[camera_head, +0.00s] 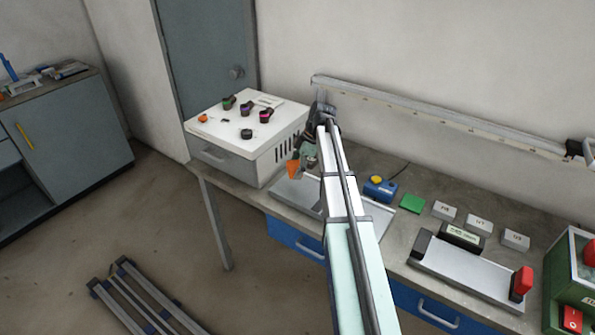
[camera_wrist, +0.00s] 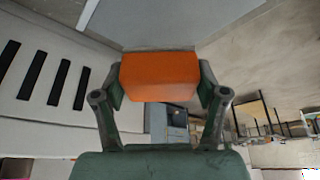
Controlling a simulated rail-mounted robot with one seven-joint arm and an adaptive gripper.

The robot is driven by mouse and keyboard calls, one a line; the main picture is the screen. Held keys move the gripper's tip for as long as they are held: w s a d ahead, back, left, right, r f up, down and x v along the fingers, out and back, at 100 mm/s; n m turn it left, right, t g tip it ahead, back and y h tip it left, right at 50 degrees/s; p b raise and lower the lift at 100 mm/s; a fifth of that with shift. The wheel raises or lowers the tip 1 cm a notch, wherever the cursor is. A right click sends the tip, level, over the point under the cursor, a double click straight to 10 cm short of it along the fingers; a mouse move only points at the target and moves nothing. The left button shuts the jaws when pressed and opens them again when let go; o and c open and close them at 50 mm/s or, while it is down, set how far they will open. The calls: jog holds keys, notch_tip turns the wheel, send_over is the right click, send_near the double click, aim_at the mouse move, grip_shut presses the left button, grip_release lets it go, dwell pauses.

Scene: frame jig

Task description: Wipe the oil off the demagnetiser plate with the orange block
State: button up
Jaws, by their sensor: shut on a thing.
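My gripper (camera_head: 296,161) is shut on the orange block (camera_head: 293,169), which also fills the space between the fingers in the wrist view (camera_wrist: 160,77). In the head view the block appears over the back left part of a flat grey metal plate with a raised rim (camera_head: 284,191), seemingly the demagnetiser plate. I cannot tell whether block and plate touch. My arm hides the middle of the plate. A flat grey surface (camera_wrist: 165,22) lies beyond the block in the wrist view. No oil can be made out.
A white cabinet (camera_head: 228,130) with knobs stands left of the gripper; its vents (camera_wrist: 42,75) show in the wrist view. A blue box with a yellow button (camera_head: 388,195), a green square (camera_head: 412,204) and a tray with a red handle (camera_head: 465,270) lie right. A wall rail runs behind.

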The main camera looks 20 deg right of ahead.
jog(key=shift+r+p, duration=0.3)
jog(key=shift+r, duration=0.8)
